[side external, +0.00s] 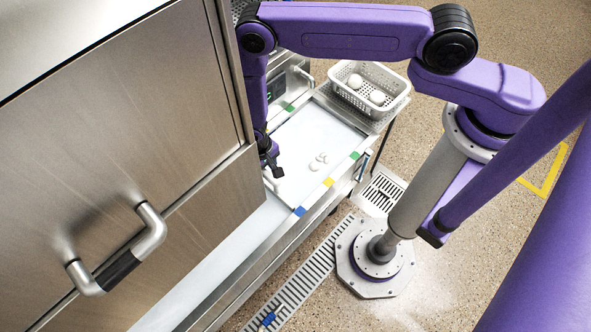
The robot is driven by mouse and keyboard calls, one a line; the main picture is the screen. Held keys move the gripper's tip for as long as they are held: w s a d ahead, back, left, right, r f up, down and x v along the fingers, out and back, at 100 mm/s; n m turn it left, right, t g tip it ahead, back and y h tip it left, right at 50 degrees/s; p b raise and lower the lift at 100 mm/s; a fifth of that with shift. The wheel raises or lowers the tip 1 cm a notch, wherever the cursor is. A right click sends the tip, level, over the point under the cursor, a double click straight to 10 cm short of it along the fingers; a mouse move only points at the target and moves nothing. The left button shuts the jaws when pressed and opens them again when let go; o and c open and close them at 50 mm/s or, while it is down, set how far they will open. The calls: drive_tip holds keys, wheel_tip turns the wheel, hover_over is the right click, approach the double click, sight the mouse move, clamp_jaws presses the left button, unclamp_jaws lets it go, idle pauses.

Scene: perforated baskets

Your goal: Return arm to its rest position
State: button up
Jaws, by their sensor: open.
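My purple arm reaches from its floor base over the counter. My gripper (277,172) points down low over the white work surface (300,135), near the metal cabinet's edge. Its jaws are open, and I see nothing between them, though the view of them is small. A white perforated basket (393,76) stands at the far end of the counter with two white round items (377,97) inside.
A large stainless cabinet (130,130) with a bar handle (118,255) stands close on the left. Blue, yellow and green marks line the counter's edge. A floor drain grate (290,285) runs along the counter. The speckled floor (450,270) is open to the right.

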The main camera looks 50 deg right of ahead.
drive_tip(key=shift+r, duration=4.05)
drive_tip(key=shift+r, duration=0.15)
drive_tip(key=s+d+r+n, duration=0.1)
drive_tip(key=s+r+n, duration=0.15)
drive_tip(key=r, duration=0.75)
drive_tip(key=s+d+r+n, duration=0.1)
drive_tip(key=r+n, duration=0.2)
drive_tip(key=r, duration=0.8)
drive_tip(key=s+d+r+n, duration=0.3)
drive_tip(key=s+d+r, duration=0.4)
drive_tip(key=s+d, duration=0.1)
drive_tip(key=s+d+r+n, duration=0.4)
drive_tip(key=s+d+r, duration=0.3)
drive_tip(key=s, duration=0.4)
drive_tip(key=shift+s+d+r, duration=0.15)
drive_tip(key=shift+d+r, duration=0.2)
